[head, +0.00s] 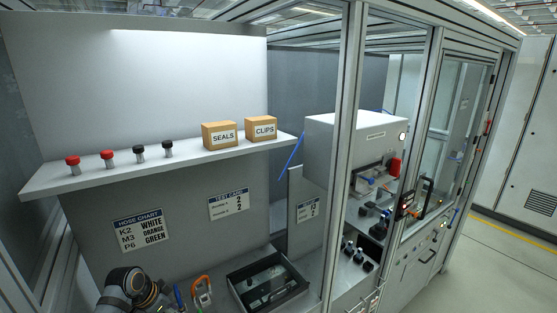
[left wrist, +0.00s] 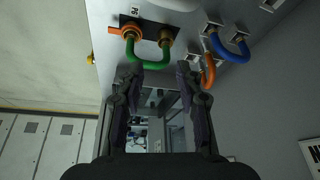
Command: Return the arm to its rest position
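My left arm shows at the bottom left of the head view, where its fingertips cannot be made out. In the left wrist view my left gripper (left wrist: 158,78) is open, with its two dark fingers apart and nothing between them. A green hose loop (left wrist: 148,64) is plugged into a panel (left wrist: 108,45) just beyond the fingertips; I cannot tell how large the gap is. My right gripper is in neither view.
Blue (left wrist: 230,50) and orange (left wrist: 208,72) hose loops sit right of the green one. In the head view a shelf (head: 190,157) carries the SEALS box (head: 220,134), the CLIPS box (head: 261,129) and several red or black-capped parts. A dark-rimmed tray (head: 240,276) lies below. Frame posts (head: 347,150) stand right.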

